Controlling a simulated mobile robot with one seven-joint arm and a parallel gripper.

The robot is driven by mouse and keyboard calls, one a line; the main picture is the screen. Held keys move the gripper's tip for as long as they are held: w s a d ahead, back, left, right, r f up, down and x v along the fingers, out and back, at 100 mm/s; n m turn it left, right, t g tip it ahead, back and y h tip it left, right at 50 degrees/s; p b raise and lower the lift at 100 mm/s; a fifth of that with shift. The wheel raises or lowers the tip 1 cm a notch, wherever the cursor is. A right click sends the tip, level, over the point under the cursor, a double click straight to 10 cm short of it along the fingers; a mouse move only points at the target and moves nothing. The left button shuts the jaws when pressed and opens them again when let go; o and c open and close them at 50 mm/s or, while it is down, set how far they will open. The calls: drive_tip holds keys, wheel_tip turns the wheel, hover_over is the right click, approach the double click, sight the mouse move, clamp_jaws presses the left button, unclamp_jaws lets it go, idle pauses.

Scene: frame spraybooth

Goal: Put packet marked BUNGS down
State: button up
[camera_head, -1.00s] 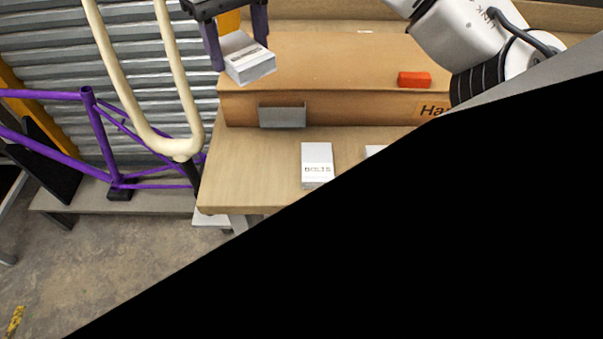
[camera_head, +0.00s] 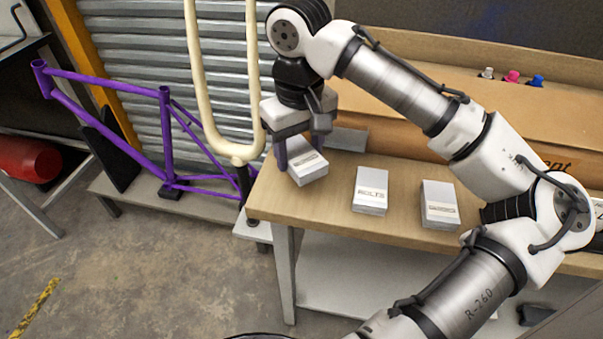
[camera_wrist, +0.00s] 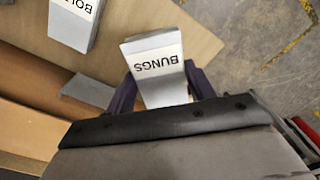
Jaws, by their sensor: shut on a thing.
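The packet marked BUNGS (camera_head: 308,172) is a white box, its label readable in the wrist view (camera_wrist: 158,72). My gripper (camera_head: 300,152) is shut on it, with a dark purple finger on each side. The packet is at the left end of the wooden bench top (camera_head: 335,190), slightly tilted in the head view. I cannot tell whether its underside touches the wood. A white packet marked BOLTS (camera_head: 370,190) stands to its right on the bench, and it also shows in the wrist view (camera_wrist: 74,22).
Another white packet (camera_head: 439,205) stands right of BOLTS, its label too small to read. A long brown box (camera_head: 400,140) lies along the back. Small white, pink and blue pieces (camera_head: 512,76) are on top. A purple bicycle frame (camera_head: 168,130) and cream tubes (camera_head: 240,150) stand at left.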

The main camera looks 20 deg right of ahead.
sight(300, 154)
drive_tip(key=shift+f, duration=3.05)
drive_tip(key=shift+f, duration=0.1)
drive_tip(key=o, duration=1)
wheel_tip(300, 154, up, 12)
drive_tip(key=shift+r, duration=0.1)
